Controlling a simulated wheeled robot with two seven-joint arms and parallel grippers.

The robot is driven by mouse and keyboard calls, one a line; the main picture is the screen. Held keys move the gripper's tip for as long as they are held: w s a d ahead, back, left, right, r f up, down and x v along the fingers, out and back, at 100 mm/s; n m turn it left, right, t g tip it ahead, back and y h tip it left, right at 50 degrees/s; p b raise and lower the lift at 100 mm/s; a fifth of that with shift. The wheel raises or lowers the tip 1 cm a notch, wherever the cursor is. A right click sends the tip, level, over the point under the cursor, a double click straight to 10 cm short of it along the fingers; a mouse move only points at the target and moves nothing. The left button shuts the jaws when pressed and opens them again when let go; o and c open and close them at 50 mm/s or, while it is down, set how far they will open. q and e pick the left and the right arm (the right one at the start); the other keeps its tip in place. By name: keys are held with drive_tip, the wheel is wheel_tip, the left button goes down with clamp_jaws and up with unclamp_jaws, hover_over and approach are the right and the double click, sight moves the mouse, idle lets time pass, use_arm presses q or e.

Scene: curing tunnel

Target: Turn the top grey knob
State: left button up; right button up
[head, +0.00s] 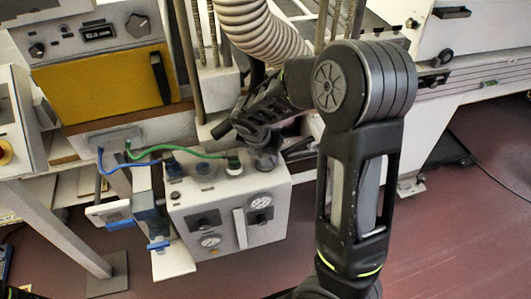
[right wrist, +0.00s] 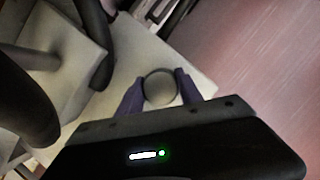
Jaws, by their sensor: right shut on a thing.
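The top grey knob (head: 265,163) stands on the top face of a light grey control box (head: 222,236), near its back right corner. In the right wrist view the knob (right wrist: 160,87) is a round grey disc between two purple fingers. My right gripper (head: 262,148) reaches down over it from above and is shut on the knob, with one finger on each side. The right gripper (right wrist: 160,92) also shows in the right wrist view. In the head view the gripper partly hides the knob. My left gripper is not in view.
A green hose (head: 180,151) and a blue hose (head: 125,166) plug into the box top left of the knob. The box front carries gauges (head: 260,201). A ribbed duct (head: 262,32) and vertical pipes stand close behind. The red floor at right is largely open.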

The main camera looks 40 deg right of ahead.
drive_tip(key=shift+m, duration=0.4)
drive_tip(key=m+g, duration=0.1)
drive_tip(key=m, duration=0.2)
drive_tip(key=shift+h, duration=0.3)
drive_tip(key=m+g, duration=0.2)
drive_tip(key=m, duration=0.2)
drive_tip(key=shift+p, duration=0.4)
drive_tip(key=m, duration=0.2)
drive_tip(key=m+g, duration=0.1)
drive_tip(key=m, duration=0.1)
drive_tip(key=shift+s+g, duration=0.1)
drive_tip(key=shift+g, duration=0.2)
drive_tip(key=shift+m+g+y+p, duration=0.45)
drive_tip(key=shift+m+y, duration=0.25)
drive_tip(key=shift+m, duration=1.2)
drive_tip(key=o, duration=1.4)
drive_tip(key=shift+c, duration=0.2)
